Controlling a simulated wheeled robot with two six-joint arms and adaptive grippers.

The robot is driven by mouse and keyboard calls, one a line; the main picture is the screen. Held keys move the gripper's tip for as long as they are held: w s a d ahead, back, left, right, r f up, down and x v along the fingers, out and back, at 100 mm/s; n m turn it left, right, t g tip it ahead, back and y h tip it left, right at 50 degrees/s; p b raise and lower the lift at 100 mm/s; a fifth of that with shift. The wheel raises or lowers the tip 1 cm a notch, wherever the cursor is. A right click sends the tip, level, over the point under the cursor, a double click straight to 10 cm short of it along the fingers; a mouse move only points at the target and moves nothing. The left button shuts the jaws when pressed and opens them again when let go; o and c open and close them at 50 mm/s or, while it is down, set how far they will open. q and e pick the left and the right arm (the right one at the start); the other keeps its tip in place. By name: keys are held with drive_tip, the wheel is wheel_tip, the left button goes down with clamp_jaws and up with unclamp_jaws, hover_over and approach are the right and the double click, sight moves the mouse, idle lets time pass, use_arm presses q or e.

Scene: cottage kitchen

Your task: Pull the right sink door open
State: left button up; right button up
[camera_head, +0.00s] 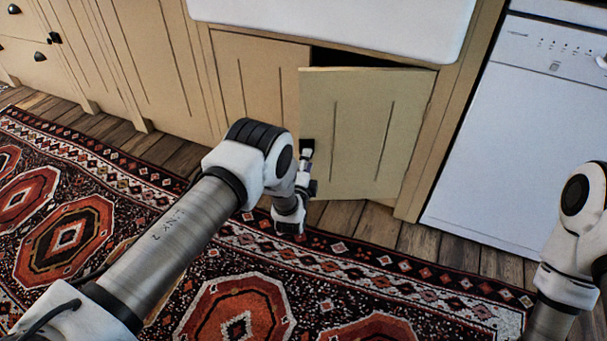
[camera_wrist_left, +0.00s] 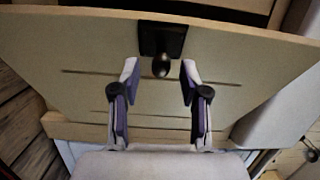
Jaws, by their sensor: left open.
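The right sink door (camera_head: 365,125) is beige and stands ajar, its left edge swung out from the cabinet with a dark gap (camera_head: 345,58) above it. It also shows in the left wrist view (camera_wrist_left: 85,50). Its dark knob (camera_head: 307,146) sits near the left edge. In the left wrist view the knob (camera_wrist_left: 161,66) lies between and just beyond the fingertips. My left gripper (camera_head: 304,168) is open in front of the knob, its two fingers (camera_wrist_left: 160,78) spread on either side and apart from it. My right gripper is out of view.
The left sink door (camera_head: 245,75) appears closed. The white sink (camera_head: 340,22) is above, and a white dishwasher (camera_head: 505,130) stands to the right. A patterned rug (camera_head: 225,280) covers the floor in front. My right arm shows at the right edge.

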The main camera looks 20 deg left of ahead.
use_arm(q)
drive_tip(key=s+d, duration=0.1)
drive_tip(key=s, duration=0.8)
drive_tip(key=shift+s+d, duration=0.15)
drive_tip(key=shift+d, duration=0.05)
